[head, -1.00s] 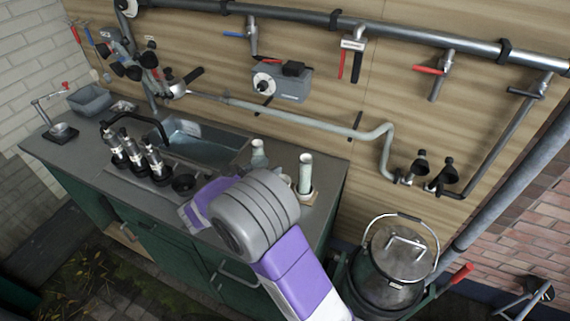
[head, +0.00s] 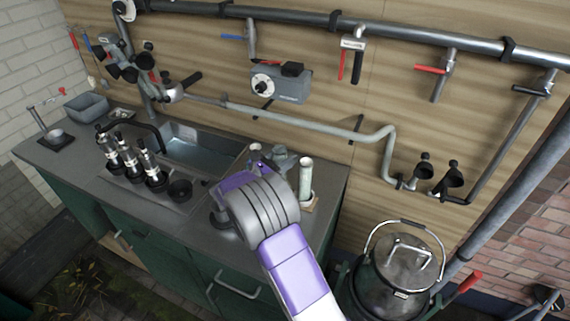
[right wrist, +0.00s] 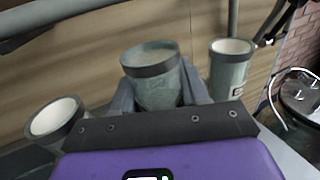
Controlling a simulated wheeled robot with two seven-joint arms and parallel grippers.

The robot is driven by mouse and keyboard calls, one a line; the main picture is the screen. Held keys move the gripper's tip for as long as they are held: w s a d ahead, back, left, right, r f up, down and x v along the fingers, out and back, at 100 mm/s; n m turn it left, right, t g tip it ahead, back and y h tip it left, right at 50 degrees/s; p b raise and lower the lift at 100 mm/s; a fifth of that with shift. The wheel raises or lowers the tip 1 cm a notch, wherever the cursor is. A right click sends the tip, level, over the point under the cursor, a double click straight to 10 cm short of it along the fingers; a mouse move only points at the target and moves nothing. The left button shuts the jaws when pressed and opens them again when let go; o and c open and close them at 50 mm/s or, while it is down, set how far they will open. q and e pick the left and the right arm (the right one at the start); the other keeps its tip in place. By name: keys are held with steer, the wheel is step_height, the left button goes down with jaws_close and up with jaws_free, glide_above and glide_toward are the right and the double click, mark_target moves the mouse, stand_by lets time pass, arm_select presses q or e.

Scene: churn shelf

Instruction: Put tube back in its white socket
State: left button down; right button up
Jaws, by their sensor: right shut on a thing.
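In the head view my purple and grey right arm covers most of the gripper, over the counter's right end. A similar tube (head: 306,178) stands upright in a pale, whitish socket (head: 311,203) to the right; it also shows in the right wrist view (right wrist: 230,70). A third tube (right wrist: 57,120) leans at the left there. No empty white socket is clearly visible. My left gripper is out of view.
A sink (head: 195,147) and several dark-and-silver upright fittings (head: 130,162) are left of my arm on the grey counter (head: 75,165). Pipes and valves line the wooden wall behind. A metal churn (head: 400,270) stands on the right.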

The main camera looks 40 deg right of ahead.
steer(key=shift+w+d+f, duration=0.1)
steer(key=shift+d+f, duration=0.05)
steer(key=shift+f, duration=0.7)
steer(key=shift+f, duration=0.2)
steer(key=o, duration=1.1)
